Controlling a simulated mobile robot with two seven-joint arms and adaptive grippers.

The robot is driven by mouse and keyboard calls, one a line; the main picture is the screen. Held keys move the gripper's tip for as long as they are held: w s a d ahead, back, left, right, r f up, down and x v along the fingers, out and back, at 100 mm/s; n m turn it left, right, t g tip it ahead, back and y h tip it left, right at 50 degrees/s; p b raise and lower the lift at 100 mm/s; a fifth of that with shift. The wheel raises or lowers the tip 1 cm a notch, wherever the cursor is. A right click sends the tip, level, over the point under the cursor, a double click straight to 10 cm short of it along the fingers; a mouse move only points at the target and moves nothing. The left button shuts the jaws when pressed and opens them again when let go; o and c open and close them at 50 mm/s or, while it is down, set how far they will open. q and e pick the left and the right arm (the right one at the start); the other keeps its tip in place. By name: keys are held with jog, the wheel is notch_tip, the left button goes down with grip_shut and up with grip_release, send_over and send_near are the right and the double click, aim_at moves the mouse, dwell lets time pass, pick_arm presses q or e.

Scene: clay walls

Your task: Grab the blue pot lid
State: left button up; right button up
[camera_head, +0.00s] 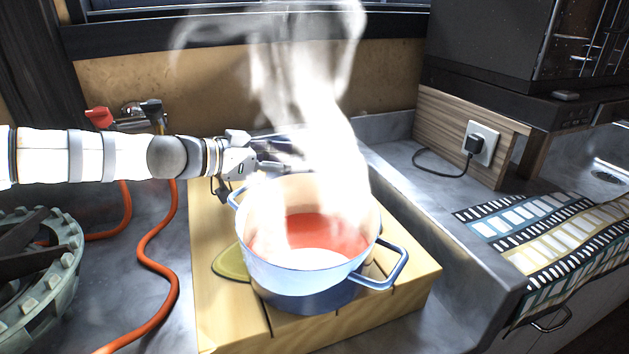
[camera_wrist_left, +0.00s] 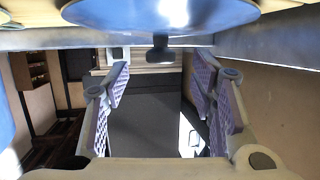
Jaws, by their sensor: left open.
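A blue pot (camera_head: 300,270) stands on a wooden board, with red contents and thick steam rising from it. My left gripper (camera_head: 300,152) is behind the pot's far rim, pointing right, its fingers partly veiled by steam. In the left wrist view, the gripper (camera_wrist_left: 160,100) is open with nothing between its pads. A blue lid (camera_wrist_left: 120,12) shows at the top of that view, with a dark knob (camera_wrist_left: 160,48) on it, beyond the fingers and roughly between them. I cannot make out the lid in the head view. My right gripper is not in view.
The wooden board (camera_head: 225,310) carries the pot and a yellow-green piece (camera_head: 230,262). An orange hose (camera_head: 155,265) and a grey-green toothed ring (camera_head: 70,240) lie left. A raised grey ledge (camera_head: 430,220) runs right of the board. A striped cloth (camera_head: 540,225) hangs over the right counter.

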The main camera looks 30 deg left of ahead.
aim_at(303, 160)
pick_arm(q)
jog(key=x, duration=0.3)
jog(key=shift+w+d+f+b, duration=0.1)
jog(key=shift+f+b, duration=0.15)
jog(key=shift+b, duration=0.1)
jog(key=shift+w+d+r, duration=0.1)
jog(key=shift+w+d, duration=0.05)
jog(key=shift+w, duration=0.15)
jog(key=shift+r, duration=0.2)
grip_shut()
